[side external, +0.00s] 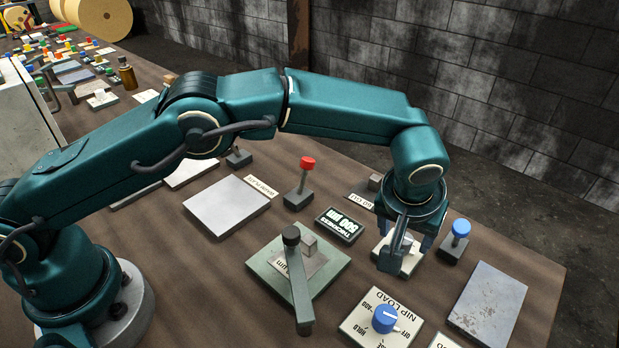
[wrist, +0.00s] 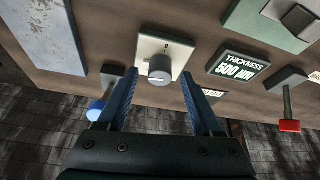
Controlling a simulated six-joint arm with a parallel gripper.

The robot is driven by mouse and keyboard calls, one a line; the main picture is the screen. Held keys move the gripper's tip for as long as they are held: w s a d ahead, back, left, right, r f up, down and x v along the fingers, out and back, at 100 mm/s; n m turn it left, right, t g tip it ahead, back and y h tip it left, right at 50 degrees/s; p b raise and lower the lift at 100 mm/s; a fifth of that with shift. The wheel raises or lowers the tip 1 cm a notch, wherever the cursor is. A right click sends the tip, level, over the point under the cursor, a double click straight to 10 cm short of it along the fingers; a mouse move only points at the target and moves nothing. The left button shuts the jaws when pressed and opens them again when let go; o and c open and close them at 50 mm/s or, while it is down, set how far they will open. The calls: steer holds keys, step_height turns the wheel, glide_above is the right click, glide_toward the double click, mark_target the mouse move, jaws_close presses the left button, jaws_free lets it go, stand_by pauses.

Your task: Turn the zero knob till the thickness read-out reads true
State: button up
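The zero knob (wrist: 160,69) is a grey cylinder with a pale pointer line on a white plate (wrist: 148,46); I cannot read its scale. My gripper (wrist: 160,76) is open, its two blue fingers on either side of the knob with a gap at each side. In the side view my gripper (side external: 404,240) is over the white plate (side external: 411,262) and mostly hides the knob. The thickness read-out (side external: 339,226) shows 500 µm, and the wrist view's read-out (wrist: 238,67) shows the same.
A blue-topped lever (side external: 460,230) stands close right of my gripper. A blue nip load knob (side external: 385,318) is in front. A red-topped lever (side external: 306,170) stands left of the read-out. A worn grey plate (side external: 488,304) lies at right.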

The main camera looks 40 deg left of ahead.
steer(key=shift+v, duration=2.55)
